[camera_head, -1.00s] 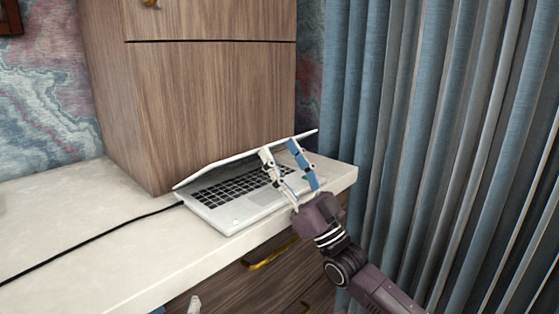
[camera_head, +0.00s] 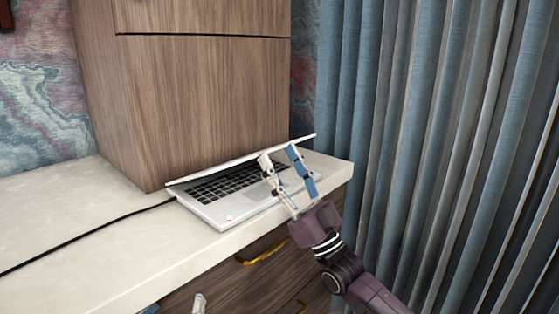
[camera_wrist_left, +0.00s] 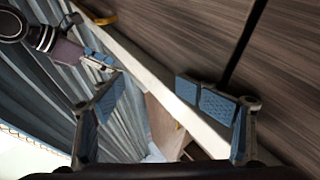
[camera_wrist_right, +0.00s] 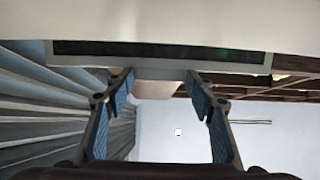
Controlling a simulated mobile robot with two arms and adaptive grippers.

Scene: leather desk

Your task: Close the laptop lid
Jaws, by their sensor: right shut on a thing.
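The silver laptop (camera_head: 222,214) sits on the pale desktop, its black keyboard partly showing. Its lid (camera_head: 235,158) is partly open, tilted low over the keyboard. My right gripper (camera_head: 278,154) is at the laptop's right side, with one finger in front of the keyboard and the other near the lid's right part. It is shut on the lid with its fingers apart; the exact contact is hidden. In the right wrist view a pale surface with a dark strip lies beyond the fingertips (camera_wrist_right: 158,78). My left gripper (camera_head: 175,306) is low in front of the desk, open and empty in the left wrist view (camera_wrist_left: 148,82).
A black cable (camera_head: 90,233) runs left from the laptop across the desktop (camera_head: 60,208). A wooden cabinet (camera_head: 200,90) stands behind the laptop. Blue-grey curtains (camera_head: 430,130) hang at right. A drawer with a brass handle (camera_head: 262,257) is below. The desktop's left side is otherwise clear.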

